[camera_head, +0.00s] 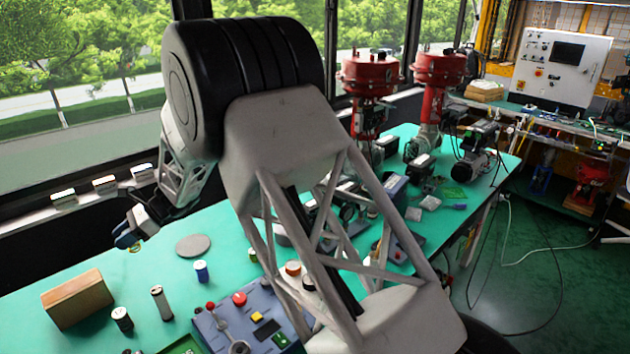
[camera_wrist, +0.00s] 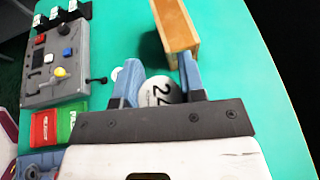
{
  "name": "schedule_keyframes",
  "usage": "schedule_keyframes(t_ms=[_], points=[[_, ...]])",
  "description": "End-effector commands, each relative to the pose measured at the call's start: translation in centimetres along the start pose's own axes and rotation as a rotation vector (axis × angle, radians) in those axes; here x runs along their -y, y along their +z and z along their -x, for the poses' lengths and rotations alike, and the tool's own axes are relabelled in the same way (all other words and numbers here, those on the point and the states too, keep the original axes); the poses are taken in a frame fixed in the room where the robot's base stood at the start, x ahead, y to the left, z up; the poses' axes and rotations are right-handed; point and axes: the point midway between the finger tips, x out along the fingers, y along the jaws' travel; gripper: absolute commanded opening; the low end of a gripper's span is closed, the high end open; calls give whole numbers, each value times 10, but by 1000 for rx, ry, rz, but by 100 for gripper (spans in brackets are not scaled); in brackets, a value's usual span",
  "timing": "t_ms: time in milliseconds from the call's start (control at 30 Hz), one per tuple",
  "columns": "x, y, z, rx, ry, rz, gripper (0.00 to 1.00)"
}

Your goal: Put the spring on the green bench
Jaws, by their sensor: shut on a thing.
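My gripper (camera_head: 129,240) is at the left in the head view, in the air above the green bench (camera_head: 125,270). A small brass-coloured thing (camera_head: 134,249), which looks like the spring, shows at its fingertips; it is too small to make out coils. In the wrist view my gripper (camera_wrist: 158,85) has its two blue fingers apart, with a pale disc marked 24 (camera_wrist: 160,90) visible between them. The spring cannot be made out in that view.
A wooden block (camera_head: 77,299) lies on the bench at the left. A grey disc (camera_head: 193,245), a blue cylinder (camera_head: 201,271), a grey cylinder (camera_head: 161,303) and a dark one (camera_head: 122,319) stand nearby. A control panel (camera_head: 250,322) is at front centre. Bare bench lies around the block.

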Motion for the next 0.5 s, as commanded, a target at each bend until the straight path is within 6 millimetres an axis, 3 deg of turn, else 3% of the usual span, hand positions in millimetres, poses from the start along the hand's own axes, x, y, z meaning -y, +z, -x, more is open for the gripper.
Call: schedule_keyframes(t_ms=[267,500], points=[[8,-27,66,2,-90,-36,11],[10,-54,136,3,-187,-73,11]])
